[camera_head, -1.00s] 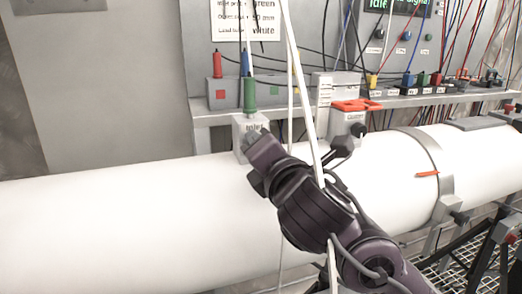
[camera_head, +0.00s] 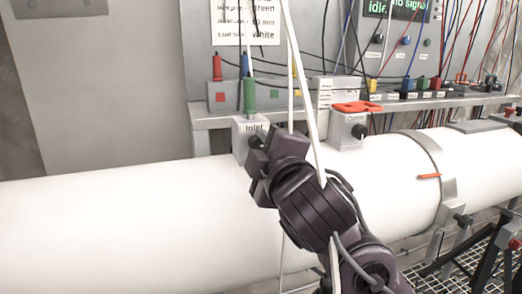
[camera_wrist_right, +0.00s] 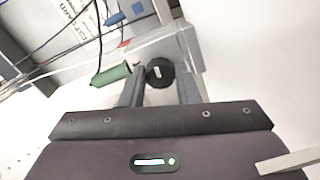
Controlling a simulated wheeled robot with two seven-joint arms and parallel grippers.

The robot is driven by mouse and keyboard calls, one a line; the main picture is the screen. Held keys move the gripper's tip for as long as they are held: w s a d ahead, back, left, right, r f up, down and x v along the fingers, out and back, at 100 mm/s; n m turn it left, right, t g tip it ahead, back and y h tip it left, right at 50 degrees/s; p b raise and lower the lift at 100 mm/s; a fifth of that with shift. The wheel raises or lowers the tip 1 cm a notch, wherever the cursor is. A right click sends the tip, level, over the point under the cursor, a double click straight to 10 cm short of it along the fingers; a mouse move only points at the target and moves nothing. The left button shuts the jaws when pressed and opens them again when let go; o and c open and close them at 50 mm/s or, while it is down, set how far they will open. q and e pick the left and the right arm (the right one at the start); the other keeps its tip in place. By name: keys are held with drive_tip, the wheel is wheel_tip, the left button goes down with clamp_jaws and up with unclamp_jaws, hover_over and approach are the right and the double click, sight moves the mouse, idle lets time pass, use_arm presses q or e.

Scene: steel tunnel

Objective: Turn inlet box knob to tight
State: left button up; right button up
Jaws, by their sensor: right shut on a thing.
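The inlet box (camera_head: 243,142) is a small pale box labelled "Inlet" on top of the white pipe, with a green plug (camera_head: 249,97) rising from it. My right gripper (camera_head: 257,148) is at the box's front and covers part of it in the head view. In the right wrist view, the black round knob (camera_wrist_right: 160,73) with a pale mark sits between the two fingers of the right gripper (camera_wrist_right: 160,90), which is shut on it. The pale inlet box (camera_wrist_right: 180,45) lies just behind the knob. My left gripper is not in view.
The white pipe (camera_head: 110,220) spans the front. Cables and thin pale rods hang near my arm. A shelf (camera_head: 215,118) runs behind.

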drive_tip(key=m, duration=0.5)
drive_tip(key=shift+f+m+b, duration=0.2)
drive_tip(key=shift+m+b, duration=0.1)
drive_tip(key=m, duration=0.5)
drive_tip(key=shift+a, duration=0.1)
drive_tip(key=shift+m, duration=1.1)
drive_tip(key=shift+m+p, duration=0.35)
drive_tip(key=shift+m, duration=0.65)
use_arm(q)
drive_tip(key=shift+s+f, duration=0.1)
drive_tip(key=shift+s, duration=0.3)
use_arm(e)
drive_tip(key=shift+f+m, duration=0.1)
drive_tip(key=shift+m, duration=0.9)
drive_tip(key=o, duration=1)
drive_tip(key=shift+c, duration=0.2)
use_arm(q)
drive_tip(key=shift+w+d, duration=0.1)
use_arm(e)
drive_tip(key=shift+s, duration=0.1)
drive_tip(key=shift+r, duration=0.2)
